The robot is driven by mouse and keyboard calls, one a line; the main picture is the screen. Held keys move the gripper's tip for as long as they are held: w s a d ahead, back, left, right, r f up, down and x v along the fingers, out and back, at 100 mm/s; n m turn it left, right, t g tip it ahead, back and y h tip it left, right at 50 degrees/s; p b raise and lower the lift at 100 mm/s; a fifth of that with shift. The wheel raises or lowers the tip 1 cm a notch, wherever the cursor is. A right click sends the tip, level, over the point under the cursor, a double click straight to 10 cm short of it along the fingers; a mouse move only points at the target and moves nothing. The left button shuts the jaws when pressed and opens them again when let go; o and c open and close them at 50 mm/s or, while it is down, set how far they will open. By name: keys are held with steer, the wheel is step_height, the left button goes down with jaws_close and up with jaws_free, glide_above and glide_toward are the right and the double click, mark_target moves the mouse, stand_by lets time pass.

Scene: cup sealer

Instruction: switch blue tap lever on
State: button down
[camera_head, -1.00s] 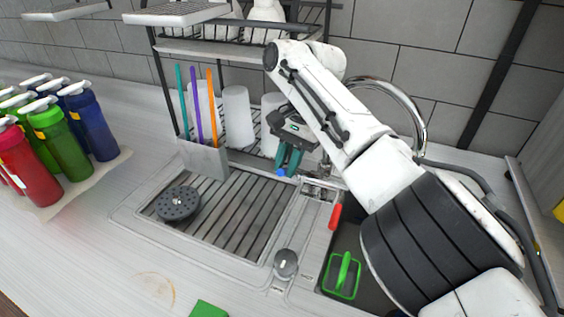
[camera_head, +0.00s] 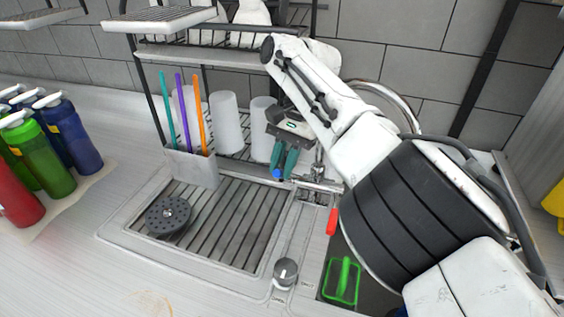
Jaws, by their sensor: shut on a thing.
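The tap stands behind the sink, with its curved chrome spout (camera_head: 398,103) partly hidden by my arm. Its blue lever (camera_head: 277,174) shows as a small blue tip at the left of the tap body (camera_head: 318,184). The red lever (camera_head: 332,221) points toward the front at the right. My gripper (camera_head: 285,172) comes down from above with its teal fingers at the blue lever. It is shut on the blue lever, and the fingers hide most of it.
A dish rack (camera_head: 150,100) with cups stands behind, and a holder (camera_head: 190,168) with coloured straws is at its front. A dark round strainer (camera_head: 168,214) lies on the drainboard (camera_head: 225,222). A green caddy (camera_head: 341,284) is in the sink. Several bottles (camera_head: 75,135) stand at left.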

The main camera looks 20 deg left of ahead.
steer(key=c, duration=1)
jaws_free()
steer(key=shift+w, duration=0.1)
steer(key=shift+f, duration=0.15)
